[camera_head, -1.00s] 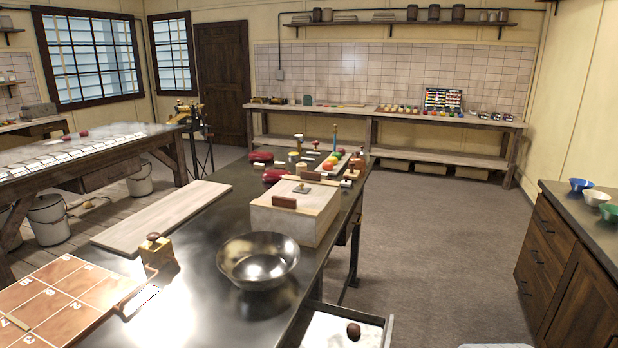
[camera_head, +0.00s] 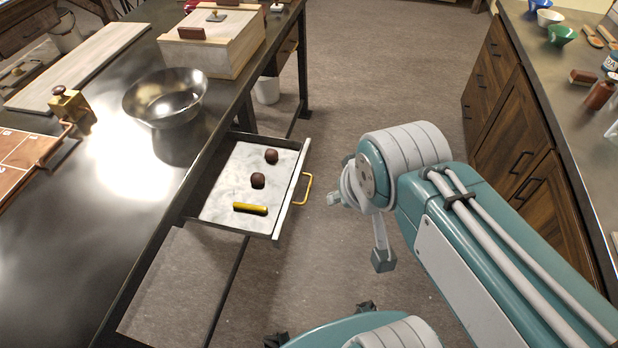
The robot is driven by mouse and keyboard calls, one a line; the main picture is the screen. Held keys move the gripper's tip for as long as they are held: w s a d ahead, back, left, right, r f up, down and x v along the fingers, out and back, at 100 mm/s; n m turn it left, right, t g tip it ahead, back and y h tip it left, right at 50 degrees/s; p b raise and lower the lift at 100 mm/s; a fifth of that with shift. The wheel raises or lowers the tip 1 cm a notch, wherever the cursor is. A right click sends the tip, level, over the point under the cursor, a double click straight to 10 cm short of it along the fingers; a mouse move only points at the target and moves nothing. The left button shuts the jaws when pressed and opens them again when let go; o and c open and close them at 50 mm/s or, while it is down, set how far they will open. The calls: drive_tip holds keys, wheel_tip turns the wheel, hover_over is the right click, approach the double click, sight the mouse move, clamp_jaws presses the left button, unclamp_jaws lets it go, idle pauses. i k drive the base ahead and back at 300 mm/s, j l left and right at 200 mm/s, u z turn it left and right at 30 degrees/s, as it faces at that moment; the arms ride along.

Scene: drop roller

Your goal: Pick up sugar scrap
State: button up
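A short yellow stick (camera_head: 249,208), which looks like the sugar scrap, lies near the front of the pulled-out drawer (camera_head: 231,230) under the dark table. Two round dark brown pieces (camera_head: 258,180) lie behind it on the drawer's pale, marbled bottom. My gripper (camera_head: 358,229) is to the right of the drawer, apart from it, over the floor. Its two grey fingertips appear spread, with nothing seen between them. My teal arm reaches in from the lower right.
The drawer's yellow handle (camera_head: 303,189) faces my gripper. A metal bowl (camera_head: 165,98) and a wooden box (camera_head: 212,40) stand on the dark tabletop (camera_head: 95,225). A wooden cabinet (camera_head: 520,140) stands at the right. The floor between is clear.

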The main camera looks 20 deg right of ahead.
sight(272, 154)
drive_tip(key=i+l+u, duration=0.2)
drive_tip(key=u, duration=0.25)
drive_tip(key=i+l+u, duration=0.45)
drive_tip(key=k+j, duration=0.1)
